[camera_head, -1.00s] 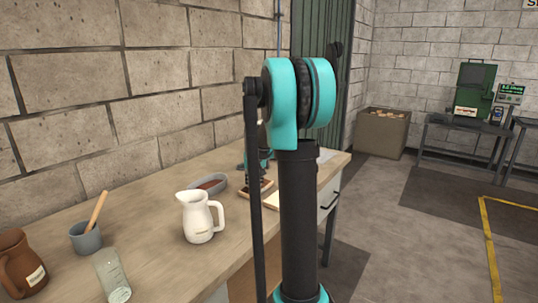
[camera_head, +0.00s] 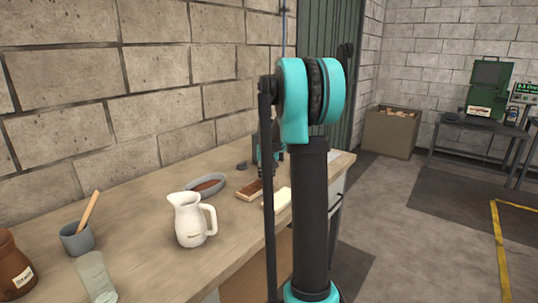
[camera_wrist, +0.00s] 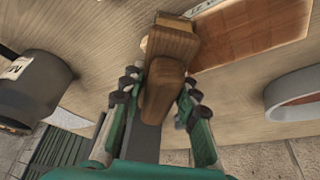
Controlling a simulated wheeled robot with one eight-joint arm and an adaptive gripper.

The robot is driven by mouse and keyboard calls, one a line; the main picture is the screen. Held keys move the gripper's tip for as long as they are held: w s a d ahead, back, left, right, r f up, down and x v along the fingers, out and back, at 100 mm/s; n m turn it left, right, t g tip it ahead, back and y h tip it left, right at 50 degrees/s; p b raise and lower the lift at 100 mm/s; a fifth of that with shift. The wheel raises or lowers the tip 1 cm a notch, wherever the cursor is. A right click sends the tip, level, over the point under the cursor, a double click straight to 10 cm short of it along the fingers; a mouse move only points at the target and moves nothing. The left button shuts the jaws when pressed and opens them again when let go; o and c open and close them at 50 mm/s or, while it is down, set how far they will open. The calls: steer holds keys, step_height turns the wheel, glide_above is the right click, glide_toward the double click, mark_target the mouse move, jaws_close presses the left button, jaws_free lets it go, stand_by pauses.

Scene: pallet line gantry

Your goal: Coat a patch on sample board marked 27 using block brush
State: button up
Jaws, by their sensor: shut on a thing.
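My gripper (camera_wrist: 158,88) is shut on the wooden handle of the block brush (camera_wrist: 172,42) in the wrist view. The brush's working face is hidden. A sample board (camera_wrist: 255,38) with a reddish-brown patch lies beyond the brush at upper right. Dark marking at its top edge is cut off, so I cannot read the number. In the head view, a board with a brown patch (camera_head: 248,190) lies beside a pale board (camera_head: 277,200). My gripper (camera_head: 268,160) shows partly behind my arm, near those boards. I cannot tell whether the brush touches anything.
A grey oval tray (camera_head: 206,187) holds brown material. A dark labelled container (camera_wrist: 30,90) is left of the brush.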

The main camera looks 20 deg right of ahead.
steer(key=shift+w+d, duration=0.3)
steer(key=shift+d, duration=0.05)
steer(key=shift+w+d+r, duration=0.1)
steer(key=shift+d+r, duration=0.05)
steer(key=shift+r, duration=0.05)
step_height(320, 180, up, 2)
steer(key=shift+r, duration=2.95)
